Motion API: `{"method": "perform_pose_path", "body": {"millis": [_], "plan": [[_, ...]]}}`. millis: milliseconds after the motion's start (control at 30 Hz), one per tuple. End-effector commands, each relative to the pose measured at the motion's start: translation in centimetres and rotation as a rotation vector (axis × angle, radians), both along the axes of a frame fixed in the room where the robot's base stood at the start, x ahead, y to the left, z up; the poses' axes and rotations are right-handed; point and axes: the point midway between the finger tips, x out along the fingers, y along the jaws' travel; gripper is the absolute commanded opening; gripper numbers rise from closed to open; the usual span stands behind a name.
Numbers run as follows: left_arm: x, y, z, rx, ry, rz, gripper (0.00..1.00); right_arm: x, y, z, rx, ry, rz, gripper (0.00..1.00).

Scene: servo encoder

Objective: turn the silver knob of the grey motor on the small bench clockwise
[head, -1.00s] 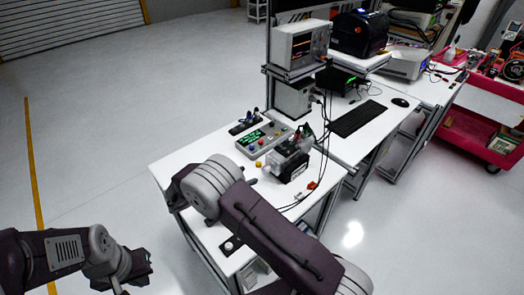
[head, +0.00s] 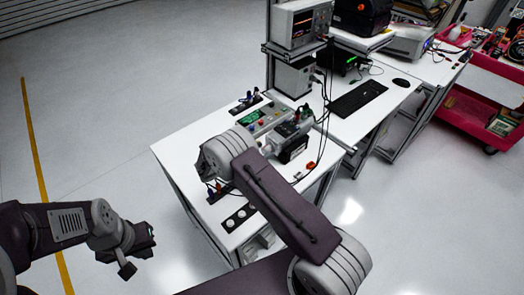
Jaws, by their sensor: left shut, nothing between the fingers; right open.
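My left gripper (head: 138,246) is shut and empty, off the bench over the floor at the lower left.
A control box with a green display (head: 253,117) stands behind the motor. A black strip with white round parts (head: 240,218) lies near the front edge. The bench's left part is clear.

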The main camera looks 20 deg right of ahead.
Motion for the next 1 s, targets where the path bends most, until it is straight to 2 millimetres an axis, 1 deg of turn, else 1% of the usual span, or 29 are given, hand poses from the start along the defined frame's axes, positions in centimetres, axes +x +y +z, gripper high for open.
{"method": "perform_pose_path", "body": {"millis": [33, 67, 100, 167, 200, 333, 500, 800, 833, 867, 900, 1000], "plan": [[0.0, 0.0, 0.0, 0.0, 0.0, 0.0, 0.0, 0.0, 0.0, 0.0, 0.0, 0.0, 0.0, 0.47], [0.0, 0.0, 0.0, 0.0, 0.0, 0.0, 0.0, 0.0, 0.0, 0.0, 0.0, 0.0, 0.0, 0.38], [0.0, 0.0, 0.0, 0.0, 0.0, 0.0, 0.0, 0.0, 0.0, 0.0, 0.0, 0.0, 0.0, 0.27], [0.0, 0.0, 0.0, 0.0, 0.0, 0.0, 0.0, 0.0, 0.0, 0.0, 0.0, 0.0, 0.0, 0.11], [0.0, 0.0, 0.0, 0.0, 0.0, 0.0, 0.0, 0.0, 0.0, 0.0, 0.0, 0.0, 0.0, 0.0], [0.0, 0.0, -0.3, 0.0, 0.0, 0.0, 0.0, 0.0, 0.0, -0.1, 0.004, -0.014, 0.001, 0.0], [0.0, 0.0, -1.2, 0.0, 0.0, 0.0, 0.0, -0.1, 0.0, -0.1, 0.039, -0.113, 0.0, 0.0], [0.0, 0.0, -1.1, 0.0, 0.0, 0.0, 0.0, -0.1, 0.0, 0.1, 0.046, -0.13, 0.0, 0.0], [0.0, 0.0, -1.1, 0.0, 0.0, 0.0, 0.0, -0.1, 0.0, 0.1, 0.046, -0.13, 0.0, 0.39], [0.0, 0.0, -1.1, 0.0, 0.0, 0.0, 0.0, -0.1, 0.0, 0.1, 0.046, -0.13, 0.0, 0.47], [0.0, 0.0, -1.1, 0.0, 0.0, 0.0, 0.0, -0.1, 0.0, 0.1, 0.046, -0.129, -0.001, 0.52], [0.0, 0.0, -1.1, 0.0, 0.0, 0.0, 0.0, -0.1, 0.0, 0.1, 0.045, -0.129, 0.0, 0.52]]}}
